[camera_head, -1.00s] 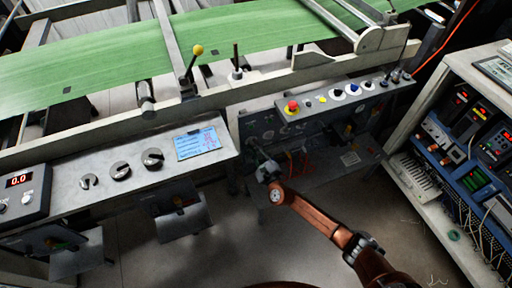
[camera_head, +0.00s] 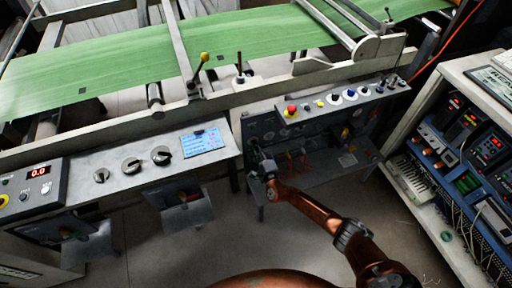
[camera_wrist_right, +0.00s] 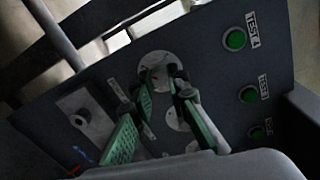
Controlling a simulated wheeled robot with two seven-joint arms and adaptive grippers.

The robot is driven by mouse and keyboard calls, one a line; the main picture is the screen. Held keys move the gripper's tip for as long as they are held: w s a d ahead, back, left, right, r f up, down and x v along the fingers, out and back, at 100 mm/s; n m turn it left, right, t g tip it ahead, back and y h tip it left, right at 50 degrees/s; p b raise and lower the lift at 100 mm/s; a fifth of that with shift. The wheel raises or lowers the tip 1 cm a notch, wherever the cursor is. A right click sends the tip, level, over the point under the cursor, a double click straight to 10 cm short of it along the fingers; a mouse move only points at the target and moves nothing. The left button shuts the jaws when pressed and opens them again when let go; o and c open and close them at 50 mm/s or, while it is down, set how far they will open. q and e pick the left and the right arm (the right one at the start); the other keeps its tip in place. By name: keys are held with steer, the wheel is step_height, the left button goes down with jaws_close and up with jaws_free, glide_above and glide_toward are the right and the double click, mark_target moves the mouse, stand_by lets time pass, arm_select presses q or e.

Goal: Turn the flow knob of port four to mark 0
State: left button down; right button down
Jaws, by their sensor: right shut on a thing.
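My right gripper (camera_head: 257,156) is at the dark panel (camera_head: 268,128) under the button rail in the head view. In the right wrist view its two fingers with green pads (camera_wrist_right: 163,88) reach toward a pale round dial (camera_wrist_right: 154,62), beside the green button labelled "TEST 4" (camera_wrist_right: 235,40). The gripper is shut on the small knob at this dial; the fingers mostly hide the knob. The dial's marks and the knob's pointing direction cannot be read. My left gripper is not in view.
Below "TEST 4" are more green buttons (camera_wrist_right: 248,94). A second pale disc (camera_wrist_right: 177,113) lies close under the fingers. A rail with a red button (camera_head: 291,111) runs above the panel. An open electrical cabinet (camera_head: 420,178) stands right.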

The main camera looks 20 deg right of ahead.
steer(key=shift+f, duration=0.1)
stand_by(0.4)
steer(key=c, duration=1.8)
jaws_free()
steer(key=shift+c, duration=0.2)
steer(key=s, duration=1.2)
steer(key=shift+d+r, duration=0.2)
steer(key=shift+r, duration=0.05)
